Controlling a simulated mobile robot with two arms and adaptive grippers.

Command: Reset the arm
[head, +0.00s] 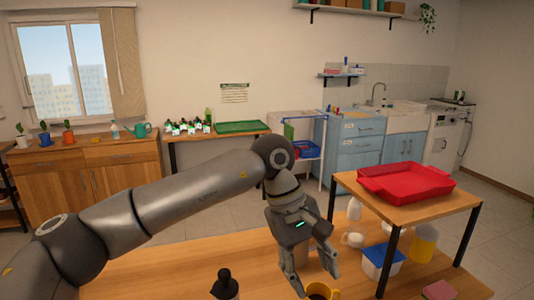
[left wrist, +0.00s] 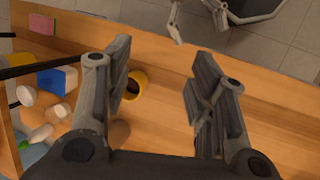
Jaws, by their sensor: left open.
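My left arm reaches in from the left in the head view. My left gripper (head: 315,278) is open and points down over the wooden table, with nothing between its fingers. A yellow mug (head: 322,292) with dark contents stands below the fingertips, cut off by the frame's bottom edge. In the left wrist view, the open left gripper (left wrist: 162,85) shows with the yellow mug (left wrist: 139,88) beyond it, close to the left finger in the picture. Parts of what looks like my right gripper (left wrist: 195,16) show at the top edge; its opening is unclear.
A raised wooden shelf at right bears a red tray (head: 407,181); a blue-and-white box (head: 382,263), a yellow container (head: 424,245) and white cups (head: 353,239) stand below. A pink block (head: 440,290) lies at right. The table's left part looks clear.

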